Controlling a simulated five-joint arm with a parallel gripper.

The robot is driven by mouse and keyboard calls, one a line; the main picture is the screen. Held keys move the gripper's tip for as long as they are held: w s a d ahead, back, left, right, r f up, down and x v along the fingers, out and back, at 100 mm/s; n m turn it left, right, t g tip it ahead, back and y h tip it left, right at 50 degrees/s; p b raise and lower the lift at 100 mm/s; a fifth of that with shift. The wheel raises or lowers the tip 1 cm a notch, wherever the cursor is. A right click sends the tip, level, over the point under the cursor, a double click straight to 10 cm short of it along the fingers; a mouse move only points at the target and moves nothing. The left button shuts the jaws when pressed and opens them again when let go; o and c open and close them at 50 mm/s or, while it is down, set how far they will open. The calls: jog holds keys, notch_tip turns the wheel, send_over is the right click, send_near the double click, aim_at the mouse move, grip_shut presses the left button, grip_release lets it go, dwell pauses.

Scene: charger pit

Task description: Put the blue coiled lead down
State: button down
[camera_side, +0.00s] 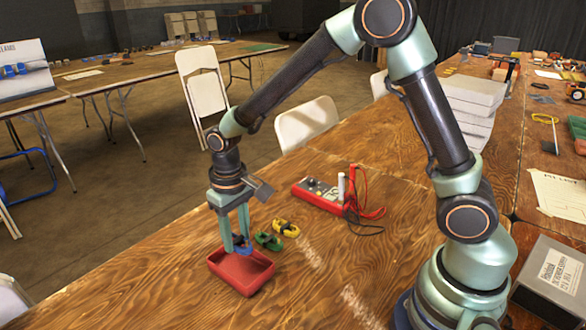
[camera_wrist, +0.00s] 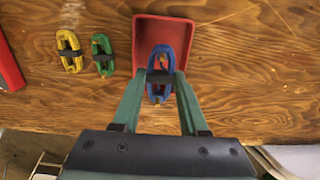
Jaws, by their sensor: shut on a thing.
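The blue coiled lead (camera_wrist: 160,64) is held between the fingers of my gripper (camera_wrist: 156,95). In the wrist view it overlaps the near part of a red tray (camera_wrist: 188,28). In the side view my gripper (camera_side: 238,245) points down at the back edge of the red tray (camera_side: 243,276), with a bit of the blue lead (camera_side: 244,251) showing between the fingers. I cannot tell whether the lead touches the tray. The tray looks empty otherwise.
A green coiled lead (camera_side: 268,241) and a yellow coiled lead (camera_side: 286,228) lie on the wooden table beside the tray. A red multimeter (camera_side: 320,195) with red and black leads lies behind them. A grey box (camera_side: 555,281) is at the right. The table in front is clear.

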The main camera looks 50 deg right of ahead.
aim_at(241, 269)
jog(key=shift+f, duration=2.95)
jog(key=shift+f, duration=0.5)
jog(key=shift+f, duration=0.15)
jog(key=c, duration=0.7)
grip_release()
